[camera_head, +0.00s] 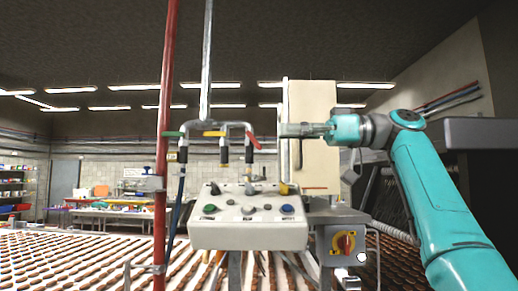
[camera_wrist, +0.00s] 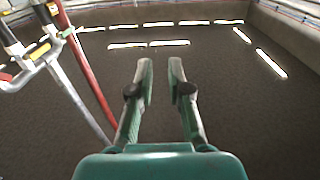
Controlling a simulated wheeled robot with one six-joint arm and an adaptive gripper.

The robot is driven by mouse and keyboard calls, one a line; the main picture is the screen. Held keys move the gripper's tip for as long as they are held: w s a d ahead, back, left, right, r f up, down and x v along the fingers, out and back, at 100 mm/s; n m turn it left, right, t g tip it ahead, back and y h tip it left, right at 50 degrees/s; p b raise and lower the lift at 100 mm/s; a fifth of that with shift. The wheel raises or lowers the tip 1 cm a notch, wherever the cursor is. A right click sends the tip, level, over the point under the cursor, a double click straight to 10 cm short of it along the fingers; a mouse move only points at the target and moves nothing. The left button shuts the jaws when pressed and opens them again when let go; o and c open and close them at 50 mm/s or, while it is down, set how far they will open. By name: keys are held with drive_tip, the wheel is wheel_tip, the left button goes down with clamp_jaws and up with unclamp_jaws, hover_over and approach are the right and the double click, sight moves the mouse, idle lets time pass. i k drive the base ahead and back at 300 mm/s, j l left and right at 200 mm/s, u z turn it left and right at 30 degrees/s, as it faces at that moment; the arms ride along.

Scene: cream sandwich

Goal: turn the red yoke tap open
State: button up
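The red tap handle (camera_head: 253,141) sits on the right branch of a grey forked pipe (camera_head: 206,60) in the head view, tilted down to the right. A yellow handle (camera_head: 214,133) is on the middle branch and a green handle (camera_head: 172,134) on the left one. My gripper (camera_head: 284,130) is to the right of the red handle, at about its height, fingers pointing left, apart from it in the picture. In the wrist view my gripper (camera_wrist: 161,64) is open, its two fingers apart with nothing between them.
A white control box (camera_head: 248,235) with buttons stands below the taps. A red pipe (camera_head: 165,80) rises left of them. A cream panel (camera_head: 314,120) stands behind my gripper. A grey box with a red-and-yellow switch (camera_head: 343,242) is lower right. A conveyor of brown pieces (camera_head: 75,262) spreads behind.

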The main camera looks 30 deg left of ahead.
sight(248, 134)
drive_tip(key=i+j, duration=0.4)
drive_tip(key=i, duration=0.15)
drive_tip(key=i+j, duration=0.4)
drive_tip(key=i, duration=0.15)
